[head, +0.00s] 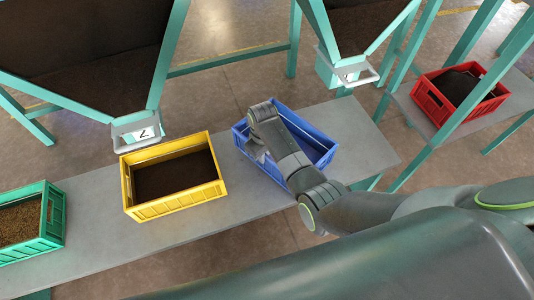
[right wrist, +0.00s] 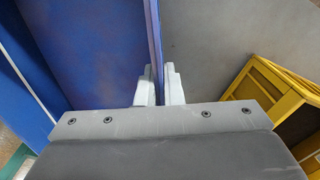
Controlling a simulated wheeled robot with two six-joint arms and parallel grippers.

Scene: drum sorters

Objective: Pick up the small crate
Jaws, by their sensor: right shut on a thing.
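A blue crate (head: 316,142) stands on the grey bench and looks empty inside, though my arm hides part of it. My right gripper (head: 262,156) reaches down over its left side. In the right wrist view the two pale fingers (right wrist: 160,88) are shut on the thin blue crate wall (right wrist: 155,40), one on each side of it. The crate looks level, and I cannot tell whether it is clear of the bench. My left gripper is not in view.
A yellow crate (head: 176,207) with dark contents stands left of the blue crate on the bench (head: 110,231). A green crate (head: 50,218) holds brown grains at far left. A red crate (head: 420,96) is at upper right. Hopper chutes (head: 137,134) (head: 350,76) hang behind the bench.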

